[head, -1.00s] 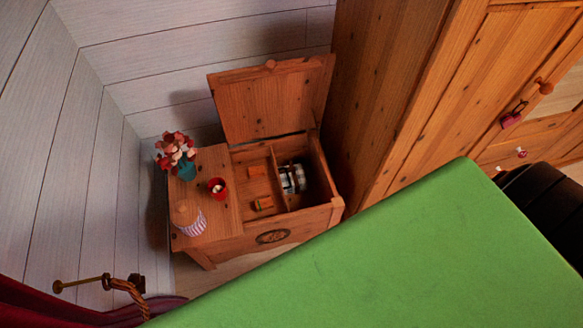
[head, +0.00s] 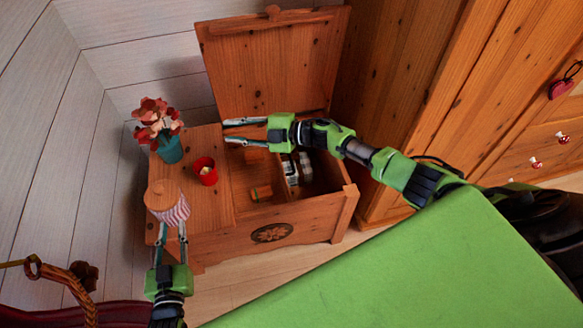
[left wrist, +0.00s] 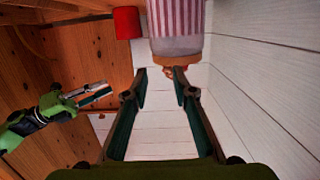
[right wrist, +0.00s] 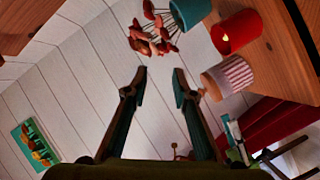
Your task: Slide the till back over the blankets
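An open wooden chest (head: 325,212) stands against the wall. My left gripper (head: 170,234) is open and empty, close to the striped jar at the chest's front left; contact is unclear.
On the chest's fixed left top stand a teal vase of red flowers (head: 170,150), a red cup (head: 205,171) and a striped jar with a wooden lid (head: 168,204). The raised lid (head: 268,70) leans behind. A wardrobe (head: 420,80) stands close on the right.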

